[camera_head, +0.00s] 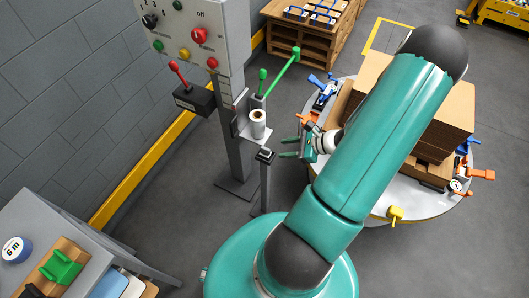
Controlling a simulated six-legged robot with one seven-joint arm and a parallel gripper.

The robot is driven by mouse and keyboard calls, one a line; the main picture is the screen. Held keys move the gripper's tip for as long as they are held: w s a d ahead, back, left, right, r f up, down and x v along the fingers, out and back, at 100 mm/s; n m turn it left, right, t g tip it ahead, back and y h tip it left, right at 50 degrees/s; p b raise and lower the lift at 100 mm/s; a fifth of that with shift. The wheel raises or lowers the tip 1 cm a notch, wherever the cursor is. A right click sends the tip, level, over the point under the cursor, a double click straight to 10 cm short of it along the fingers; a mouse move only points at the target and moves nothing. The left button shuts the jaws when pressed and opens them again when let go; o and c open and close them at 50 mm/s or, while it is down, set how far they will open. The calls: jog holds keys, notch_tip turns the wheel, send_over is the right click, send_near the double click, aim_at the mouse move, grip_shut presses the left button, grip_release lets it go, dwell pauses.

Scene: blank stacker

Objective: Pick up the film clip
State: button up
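A white roll with a brown core (258,124) stands upright on a small metal bracket (242,130) at the control post. I cannot pick out a film clip for certain; a green-handled lever (283,72) rises beside the roll. My gripper (289,147) is just right of and slightly below the roll. Its two green fingers point left, parallel, with a gap between them and nothing visible in it. They appear apart from the roll. A thin dark-topped post (265,157) stands left of the fingertips.
A control panel (195,35) with coloured knobs stands behind the post. A round table (425,200) with stacked cardboard (440,105) and several coloured clamps lies right, partly behind my arm. A grey bench (50,225) is lower left. Open floor lies between.

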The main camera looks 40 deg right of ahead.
aim_at(269, 149)
notch_tip(269, 149, down, 4)
jog(key=s+d+m+t+h, duration=0.2)
jog(key=m, duration=0.2)
jog(key=shift+d+x, duration=0.15)
jog(key=shift+x, duration=3.2)
jog(key=shift+d+x, duration=0.15)
jog(key=shift+x, duration=3.25)
jog(key=shift+w+r, duration=0.15)
grip_shut()
